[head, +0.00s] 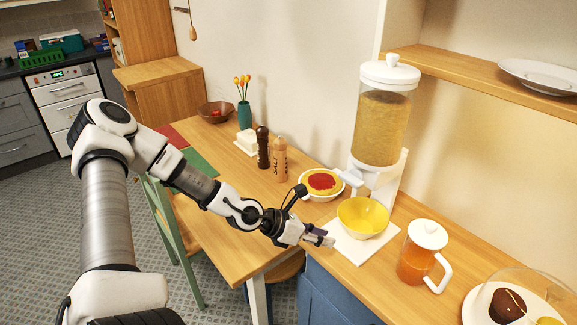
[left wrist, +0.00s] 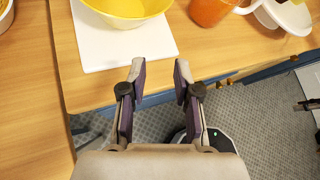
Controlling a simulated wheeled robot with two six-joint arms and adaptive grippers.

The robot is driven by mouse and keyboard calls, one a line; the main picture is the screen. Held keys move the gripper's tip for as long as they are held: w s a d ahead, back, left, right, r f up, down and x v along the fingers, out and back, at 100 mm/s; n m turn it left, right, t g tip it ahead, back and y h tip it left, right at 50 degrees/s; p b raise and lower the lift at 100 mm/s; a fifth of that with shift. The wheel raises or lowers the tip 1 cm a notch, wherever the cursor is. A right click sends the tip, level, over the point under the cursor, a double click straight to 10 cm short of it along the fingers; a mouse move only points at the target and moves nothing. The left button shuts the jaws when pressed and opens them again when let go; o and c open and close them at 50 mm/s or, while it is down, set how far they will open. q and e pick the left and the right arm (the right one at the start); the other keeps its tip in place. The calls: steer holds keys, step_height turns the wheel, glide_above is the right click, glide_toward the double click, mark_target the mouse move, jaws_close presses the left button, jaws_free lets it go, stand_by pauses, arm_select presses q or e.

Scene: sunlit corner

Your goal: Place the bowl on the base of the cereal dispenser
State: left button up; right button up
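The yellow bowl (head: 360,222) sits upright on the white square base (head: 345,248) of the cereal dispenser (head: 381,128), below its spout. In the left wrist view, the bowl (left wrist: 128,12) is cut off by the top edge, with the base (left wrist: 95,50) under it. My left gripper (head: 326,239) is at the front left edge of the base, apart from the bowl. In the left wrist view, its fingers (left wrist: 158,76) are spread with nothing between them.
A jug of orange drink (head: 416,262) stands right of the base, and a plate with a dark dessert (head: 508,305) lies beyond it. A bowl with red and yellow contents (head: 321,183) is at the left. Salt (head: 280,160) and pepper (head: 263,148) mills stand farther back.

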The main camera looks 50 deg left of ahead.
arm_select(q)
steer(key=s+d+f+m+g+y, duration=0.25)
steer(key=s+f+m+g, duration=0.4)
steer(key=s+m, duration=0.35)
steer(key=s+d+f+m+g+y, duration=0.1)
steer(key=s+f+m+g+y, duration=0.3)
steer(key=s+f+m, duration=0.5)
steer(key=s+d+f+m, duration=0.4)
steer(key=d+m, duration=0.3)
steer(key=m, duration=0.6)
steer(key=shift+s+d+t, duration=0.15)
steer(key=shift+s+t, duration=0.15)
steer(key=shift+t, duration=0.05)
